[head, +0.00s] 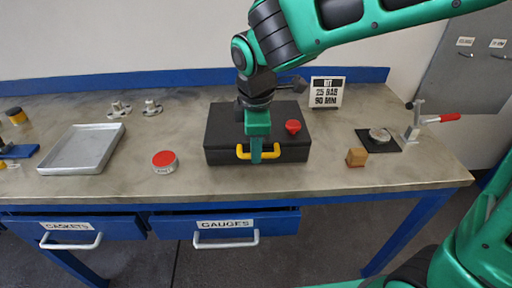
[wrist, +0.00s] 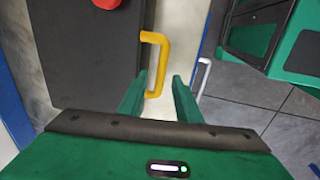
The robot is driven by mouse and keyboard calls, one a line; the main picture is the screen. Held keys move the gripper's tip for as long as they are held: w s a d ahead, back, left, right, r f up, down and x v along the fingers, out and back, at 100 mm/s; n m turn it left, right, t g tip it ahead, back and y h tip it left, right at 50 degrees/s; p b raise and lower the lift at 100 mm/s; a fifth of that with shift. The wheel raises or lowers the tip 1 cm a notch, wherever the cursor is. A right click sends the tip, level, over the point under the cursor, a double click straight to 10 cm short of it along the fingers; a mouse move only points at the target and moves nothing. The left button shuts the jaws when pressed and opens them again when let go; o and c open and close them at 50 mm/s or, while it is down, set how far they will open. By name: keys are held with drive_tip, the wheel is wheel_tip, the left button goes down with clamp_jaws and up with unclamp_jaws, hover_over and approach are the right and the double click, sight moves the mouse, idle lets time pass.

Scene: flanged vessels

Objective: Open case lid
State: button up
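The black case (head: 225,130) sits on the workbench with its lid shut. A yellow handle (head: 243,153) is on its front side, and a red knob (head: 293,127) shows at the right of the case. My gripper (head: 257,158) points down at the front of the case, by the handle. In the wrist view the case (wrist: 85,60) is at the left, with the yellow handle (wrist: 165,46) sticking out from its edge. My fingers (wrist: 160,84) are apart, with one end of the handle close to the left finger. I cannot tell whether they touch.
A wooden block (head: 356,157), a black mat (head: 368,144) and a red-handled clamp (head: 415,125) are to the right. A sign (head: 327,92) stands behind. Drawers (head: 225,239) hang below the front edge.

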drive_tip(key=shift+w+f, duration=0.1)
drive_tip(key=shift+f, duration=0.65)
clamp_jaws()
drive_tip(key=shift+r, duration=0.1)
